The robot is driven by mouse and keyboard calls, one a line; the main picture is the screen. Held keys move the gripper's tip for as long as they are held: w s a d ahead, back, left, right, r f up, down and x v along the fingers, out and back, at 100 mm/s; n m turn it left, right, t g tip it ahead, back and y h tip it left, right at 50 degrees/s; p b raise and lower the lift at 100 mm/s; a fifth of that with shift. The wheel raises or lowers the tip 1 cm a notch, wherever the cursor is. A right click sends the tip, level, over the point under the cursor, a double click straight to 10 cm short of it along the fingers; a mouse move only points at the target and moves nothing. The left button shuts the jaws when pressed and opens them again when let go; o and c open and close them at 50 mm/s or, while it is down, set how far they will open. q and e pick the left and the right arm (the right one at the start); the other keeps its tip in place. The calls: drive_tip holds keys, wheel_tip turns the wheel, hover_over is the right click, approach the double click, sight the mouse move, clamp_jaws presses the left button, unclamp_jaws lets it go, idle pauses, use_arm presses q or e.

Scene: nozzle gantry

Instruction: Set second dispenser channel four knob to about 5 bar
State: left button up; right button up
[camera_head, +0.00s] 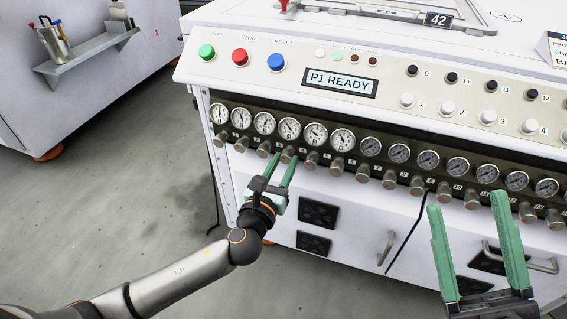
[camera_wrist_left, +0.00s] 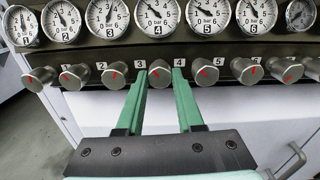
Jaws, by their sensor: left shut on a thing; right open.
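The fourth knob (camera_wrist_left: 160,74) from the left, a grey cylinder with a red pointer mark, sits under the gauge labelled 4 (camera_wrist_left: 157,17). My left gripper (camera_head: 282,158) is shut on this knob, its green fingers on either side of it; it also shows in the left wrist view (camera_wrist_left: 160,80). The red mark points up and slightly left. The needle of gauge 4 points to the upper left; its exact reading is too small to tell. In the head view, the white-faced gauge 4 (camera_head: 290,128) is above the gripper. My right gripper (camera_head: 466,202) is open and empty, in front of the cabinet.
Neighbouring knobs (camera_wrist_left: 115,76) and (camera_wrist_left: 207,75) stand close on both sides. A row of darker gauges (camera_head: 428,160) continues to the right. The display (camera_head: 341,82) reads P1 READY. Cabinet door handles (camera_head: 385,248) stick out below. Floor at left is free.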

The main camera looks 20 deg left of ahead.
use_arm(q)
clamp_jaws()
